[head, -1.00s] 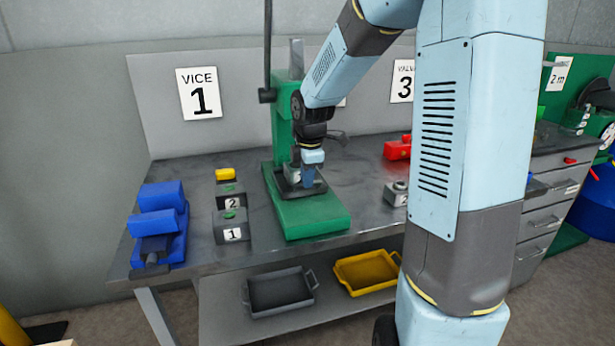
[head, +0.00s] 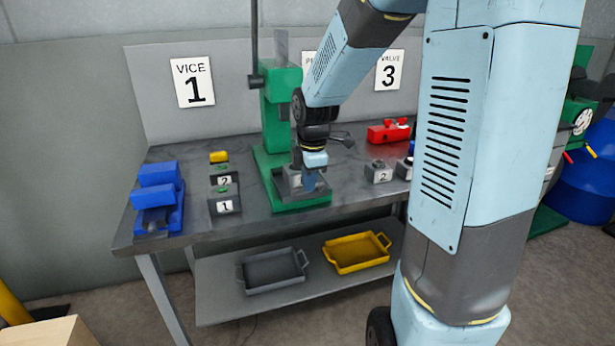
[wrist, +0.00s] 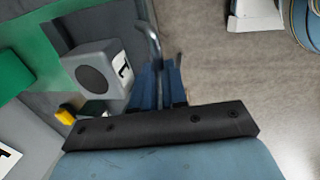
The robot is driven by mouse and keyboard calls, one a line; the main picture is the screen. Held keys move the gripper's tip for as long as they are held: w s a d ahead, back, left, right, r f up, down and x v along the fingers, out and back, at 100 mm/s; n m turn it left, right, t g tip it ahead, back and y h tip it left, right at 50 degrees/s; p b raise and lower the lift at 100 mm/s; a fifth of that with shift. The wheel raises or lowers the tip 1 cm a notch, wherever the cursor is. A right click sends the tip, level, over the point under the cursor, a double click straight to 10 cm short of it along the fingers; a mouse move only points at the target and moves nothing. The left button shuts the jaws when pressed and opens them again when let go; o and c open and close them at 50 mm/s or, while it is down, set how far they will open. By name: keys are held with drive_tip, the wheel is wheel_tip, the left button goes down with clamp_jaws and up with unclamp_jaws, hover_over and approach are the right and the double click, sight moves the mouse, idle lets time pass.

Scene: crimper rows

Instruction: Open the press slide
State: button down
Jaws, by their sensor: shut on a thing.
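The green press (head: 280,125) stands on the workbench, below a wall sign that my arm partly hides. Its dark grey slide (head: 284,184) lies over the green base, well toward the base's front end. A grey block with a dark round face and a label "1" (wrist: 98,75) sits on the slide in the wrist view. A bent metal bar handle (wrist: 150,38) rises at the slide's edge there. My gripper (head: 311,186) is at the slide's front, its blue fingers (wrist: 158,85) shut on the handle. The exact grip is partly hidden by the fingers.
A blue vice (head: 160,200) and blocks labelled 1 (head: 225,207) and 2 (head: 224,181) stand left of the press. A red valve (head: 388,132) is to the right. Grey (head: 272,272) and yellow (head: 358,253) trays lie on the lower shelf. Open floor lies before the bench.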

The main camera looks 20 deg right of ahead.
drive_tip(key=shift+s, duration=0.35)
drive_tip(key=c, duration=1.2)
unclamp_jaws()
drive_tip(key=shift+o, duration=0.2)
wheel_tip(320, 180, up, 13)
drive_tip(key=s, duration=0.2)
drive_tip(key=shift+s+r, duration=0.2)
drive_tip(key=shift+s, duration=0.15)
drive_tip(key=s+d+r+m+t, duration=0.1)
drive_tip(key=s+m+t, duration=0.2)
drive_tip(key=s+m, duration=1.5)
drive_tip(key=shift+s, duration=0.45)
